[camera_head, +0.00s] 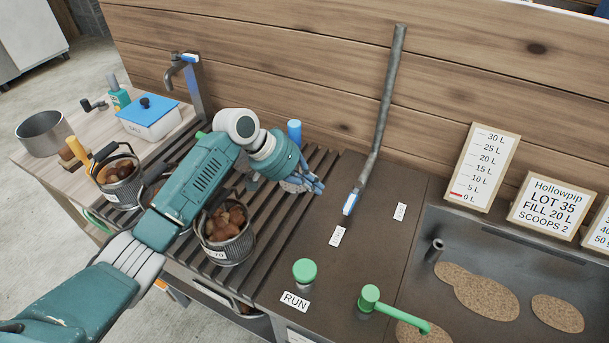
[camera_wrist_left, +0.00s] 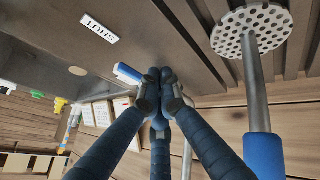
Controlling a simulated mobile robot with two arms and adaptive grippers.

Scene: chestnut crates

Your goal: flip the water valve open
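The water valve's blue-and-white lever (camera_head: 350,203) sits at the foot of the grey pipe (camera_head: 387,95). It points toward the SHUT label (camera_head: 337,236); another small label (camera_head: 400,211), too small to read, is to its right. My left gripper (camera_head: 316,186) is just left of the lever, its blue fingers apart from it in the head view. In the left wrist view the fingertips (camera_wrist_left: 160,92) are drawn together with nothing seen between them. The lever (camera_wrist_left: 128,73) shows there close beside the fingertips; whether they touch I cannot tell. My right gripper is not in view.
A skimmer (camera_wrist_left: 252,30) with a blue handle stands close to my left gripper. Baskets of chestnuts (camera_head: 232,251) stand on the slats. A green RUN button (camera_head: 304,271) and a green-handled lever (camera_head: 390,309) are nearer. A gauge board (camera_head: 482,168) has its red mark near 0 L.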

